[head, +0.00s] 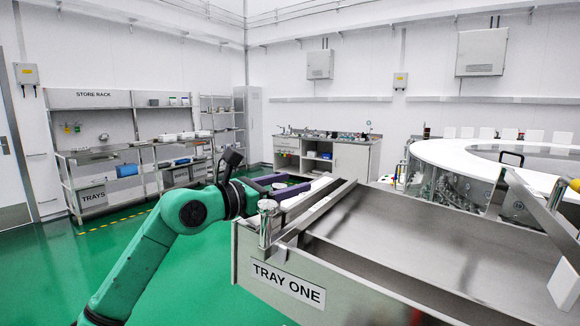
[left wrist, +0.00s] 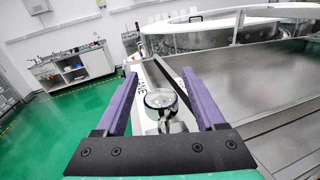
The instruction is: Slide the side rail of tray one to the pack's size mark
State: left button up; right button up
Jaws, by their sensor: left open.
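Tray one (head: 288,284) is a wide steel tray with a "TRAY ONE" label on its near wall. A straight metal side rail (head: 318,207) lies across its left part, with a round metal knob (head: 268,212) at the near end. My left gripper (head: 292,184) is open beside the tray's left edge, its purple fingers pointing away from me. In the left wrist view the knob (left wrist: 161,99) appears between the two open fingers (left wrist: 165,78); I cannot tell whether they touch it. The size mark is not clearly readable. My right gripper is out of view.
A second metal bar (head: 545,213) crosses the tray at the right. The round washer (head: 450,160) with a white rim stands behind the tray. A store rack (head: 92,100) and a counter (head: 350,160) line the walls. Green floor at left is clear.

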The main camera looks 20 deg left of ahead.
pick_arm(q)
jog(key=shift+w+d, duration=0.2)
jog(key=shift+w, duration=0.1)
grip_shut()
jog(key=shift+a, duration=0.1)
dwell(1.1)
